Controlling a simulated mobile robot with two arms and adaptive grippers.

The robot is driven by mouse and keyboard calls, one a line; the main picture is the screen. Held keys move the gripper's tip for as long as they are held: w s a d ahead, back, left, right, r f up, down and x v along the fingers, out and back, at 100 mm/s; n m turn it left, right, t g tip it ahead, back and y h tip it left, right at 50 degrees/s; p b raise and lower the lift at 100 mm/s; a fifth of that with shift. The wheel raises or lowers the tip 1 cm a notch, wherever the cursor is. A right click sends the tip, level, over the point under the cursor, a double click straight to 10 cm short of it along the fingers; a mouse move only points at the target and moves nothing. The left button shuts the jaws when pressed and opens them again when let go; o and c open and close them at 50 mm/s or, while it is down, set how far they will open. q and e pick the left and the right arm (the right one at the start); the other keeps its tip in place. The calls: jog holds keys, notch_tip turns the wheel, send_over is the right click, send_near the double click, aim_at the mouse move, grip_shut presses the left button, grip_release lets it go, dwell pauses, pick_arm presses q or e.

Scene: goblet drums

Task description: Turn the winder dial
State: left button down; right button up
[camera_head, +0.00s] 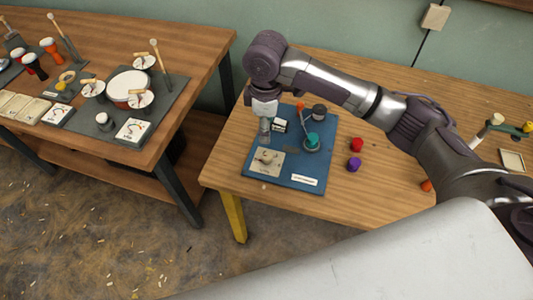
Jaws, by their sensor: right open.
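A blue board (290,180) lies on the right wooden table. A beige plate with a small knob on it (267,161) sits at the board's lower left; I take it as the winder dial, though its markings are too small to read. My right gripper (264,138) points down just above and behind this plate. It is open and appears apart from the knob. A teal round part (312,140), a dark cylinder (319,112) and a small white-and-black block (280,125) are also on the board. My left gripper is out of view.
Red (357,145) and purple (354,164) pieces lie right of the board. The left table (130,45) holds drums, dials and mallets. A gap separates the tables. The right table's front strip (370,210) is clear.

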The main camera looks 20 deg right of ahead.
aim_at(267, 155)
jog(key=f, duration=0.9)
jog(key=f+p, duration=0.1)
jog(key=f, duration=0.3)
jog(key=shift+w+d+f, duration=0.1)
jog(key=shift+w+f, duration=0.15)
jog(key=shift+f, duration=0.1)
grip_shut()
jog(key=shift+r+m+p, duration=0.2)
jog(key=shift+m+p, duration=0.4)
jog(key=shift+p, duration=0.4)
jog(key=m+p, duration=0.5)
jog(key=shift+p, duration=0.35)
jog(key=m+p, duration=0.2)
jog(key=m, duration=0.1)
jog(key=shift+w+f+m+p, duration=0.1)
jog(key=shift+m+p, duration=0.85)
jog(key=shift+m, duration=0.25)
